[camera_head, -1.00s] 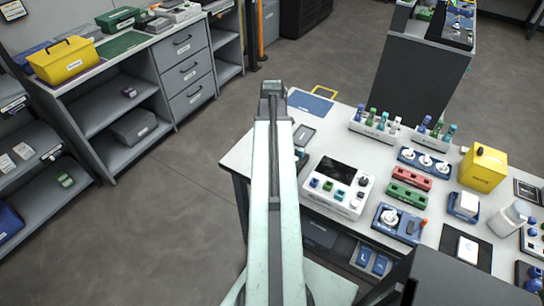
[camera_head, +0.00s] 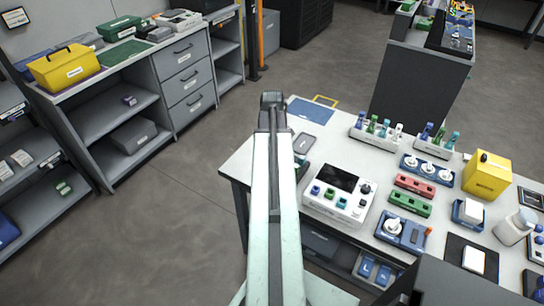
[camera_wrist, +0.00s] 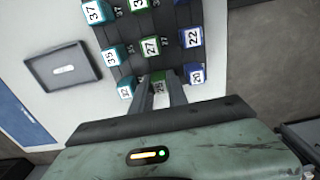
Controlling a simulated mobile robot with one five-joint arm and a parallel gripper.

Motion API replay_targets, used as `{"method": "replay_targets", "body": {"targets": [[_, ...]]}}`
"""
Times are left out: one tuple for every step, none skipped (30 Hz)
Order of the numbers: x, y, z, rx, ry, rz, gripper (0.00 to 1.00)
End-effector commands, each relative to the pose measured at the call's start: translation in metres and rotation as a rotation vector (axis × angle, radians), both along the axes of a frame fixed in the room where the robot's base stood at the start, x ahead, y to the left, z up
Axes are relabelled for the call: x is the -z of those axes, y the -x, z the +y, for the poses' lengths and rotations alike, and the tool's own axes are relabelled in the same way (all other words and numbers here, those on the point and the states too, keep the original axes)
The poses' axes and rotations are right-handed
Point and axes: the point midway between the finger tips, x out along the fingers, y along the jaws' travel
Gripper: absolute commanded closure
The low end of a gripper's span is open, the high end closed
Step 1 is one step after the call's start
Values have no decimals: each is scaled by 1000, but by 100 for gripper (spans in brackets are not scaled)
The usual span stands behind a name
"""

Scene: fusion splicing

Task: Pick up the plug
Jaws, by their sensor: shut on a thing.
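In the wrist view, several numbered cube-shaped plugs stand in rows on a dark rack (camera_wrist: 128,70). The left row is teal, with 35 (camera_wrist: 114,55) in it. The middle row is green, with 27 (camera_wrist: 151,47) in it. The right row is blue, with 22 (camera_wrist: 192,37) in it. My gripper (camera_wrist: 159,80) has its two fingers closed on the nearest green plug (camera_wrist: 160,87), whose number is hard to read. I cannot tell whether that plug is clear of the rack. In the head view my arm hides the gripper and most of the rack.
A flat grey tray (camera_wrist: 63,66) lies left of the rack on the white table. In the head view, a white device with a screen (camera_head: 338,194), plug holders (camera_head: 375,133) and a yellow box (camera_head: 487,175) crowd the table. Open floor (camera_head: 185,215) lies to the left.

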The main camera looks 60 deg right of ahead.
Motion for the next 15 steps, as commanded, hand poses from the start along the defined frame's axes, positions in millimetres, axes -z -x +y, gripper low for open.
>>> {"method": "replay_targets", "body": {"targets": [[-11, 0, 0, 0, 0, 0, 100], [-16, 0, 0, 0, 0, 0, 100], [-23, 0, 0, 0, 0, 0, 100], [-29, 0, 0, 0, 0, 0, 100], [-36, 0, 0, 0, 0, 0, 100], [-44, 0, 0, 0, 0, 0, 100], [-51, 0, 0, 0, 0, 0, 100], [-58, 0, 0, 0, 0, 0, 100], [-67, 0, 0, 0, 0, 0, 100], [-74, 0, 0, 1, 0, 0, 100], [-80, 1, 0, 1, 0, 0, 100], [-86, 1, 0, 1, 0, 0, 100], [-91, 1, 0, 1, 0, 0, 100], [-94, 1, 0, 1, 0, 0, 100], [-96, 1, 0, 1, 0, 0, 100]]}}
